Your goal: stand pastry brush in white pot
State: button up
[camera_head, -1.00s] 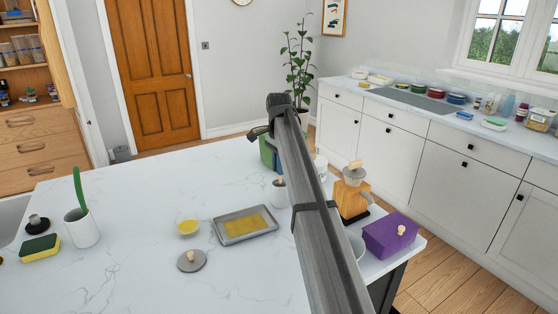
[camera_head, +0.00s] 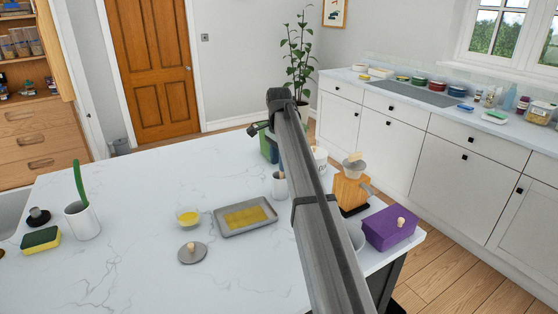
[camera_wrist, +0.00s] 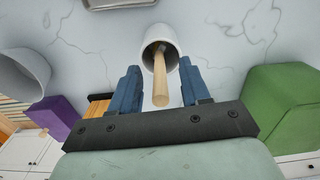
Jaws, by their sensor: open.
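A white pot (camera_wrist: 160,46) stands on the worktop with a wooden handle (camera_wrist: 160,82) leaning out of its mouth. The handle looks like the pastry brush's; its other end is hidden inside the pot. The pot also shows in the head view (camera_head: 279,188), partly behind my arm. My gripper (camera_wrist: 160,85) is open in the wrist view, with one blue finger on each side of the handle and a gap to both. In the head view my arm hides the fingers.
A green box (camera_wrist: 285,105) stands at the right in the wrist view. A baking tray (camera_head: 245,229), a glass bowl (camera_head: 188,216) and a grey lid (camera_head: 192,252) lie left of the arm.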

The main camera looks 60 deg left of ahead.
jog(key=shift+r, duration=0.1)
notch_tip(320, 180, up, 14)
dwell(0.6)
jog(key=shift+f, duration=0.2)
dwell(0.3)
